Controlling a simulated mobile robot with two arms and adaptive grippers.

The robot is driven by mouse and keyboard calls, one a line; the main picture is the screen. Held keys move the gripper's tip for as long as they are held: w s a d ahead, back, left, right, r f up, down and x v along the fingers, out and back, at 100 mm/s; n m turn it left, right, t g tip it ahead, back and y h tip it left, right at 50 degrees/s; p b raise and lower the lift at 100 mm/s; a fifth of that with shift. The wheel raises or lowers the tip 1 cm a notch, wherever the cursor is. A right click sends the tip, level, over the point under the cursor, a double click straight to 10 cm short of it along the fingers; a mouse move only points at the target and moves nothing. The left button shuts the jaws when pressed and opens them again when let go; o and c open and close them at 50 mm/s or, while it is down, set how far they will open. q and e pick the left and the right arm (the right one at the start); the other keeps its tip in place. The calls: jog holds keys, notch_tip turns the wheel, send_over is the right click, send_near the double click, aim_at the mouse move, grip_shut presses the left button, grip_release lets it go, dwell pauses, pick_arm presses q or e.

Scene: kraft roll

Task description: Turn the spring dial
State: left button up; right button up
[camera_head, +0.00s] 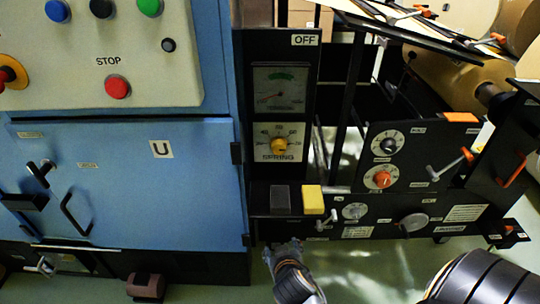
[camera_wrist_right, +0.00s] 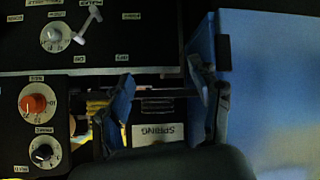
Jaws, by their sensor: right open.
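The spring dial (camera_head: 279,146) has a yellow knob on a white scale plate marked SPRING, low on the black panel beside the blue cabinet. In the head view my right gripper (camera_head: 284,252) is below the panel and its ledge, apart from the dial. In the right wrist view my right gripper (camera_wrist_right: 160,100) is open, with its two blue fingers spread and nothing between them. The SPRING label (camera_wrist_right: 158,133) shows upside down behind the fingers. The knob is hidden there by a dark part at the bottom. My left gripper is not in view.
A gauge (camera_head: 279,90) sits above the dial. A black block (camera_head: 280,198) and a yellow block (camera_head: 313,199) stand on the ledge below it. A red knob (camera_head: 382,180), a black knob (camera_head: 388,145) and levers are to the right. Green floor (camera_head: 365,270) is clear below.

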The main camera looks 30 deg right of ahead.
jog(key=w+d+r+m+t+h+b, duration=0.25)
jog(key=w+r+t, duration=0.2)
jog(key=r, duration=0.65)
jog(key=m+t+h, duration=0.2)
send_near(279, 149)
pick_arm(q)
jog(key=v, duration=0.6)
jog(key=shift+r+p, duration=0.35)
pick_arm(e)
jog(key=shift+n+g+h, duration=0.25)
jog(key=shift+g, duration=0.1)
jog(key=x, duration=0.9)
jog(key=shift+w+r, duration=0.2)
jog(key=shift+w, duration=0.15)
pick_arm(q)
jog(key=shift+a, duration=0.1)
pick_arm(e)
jog(key=c, duration=1.1)
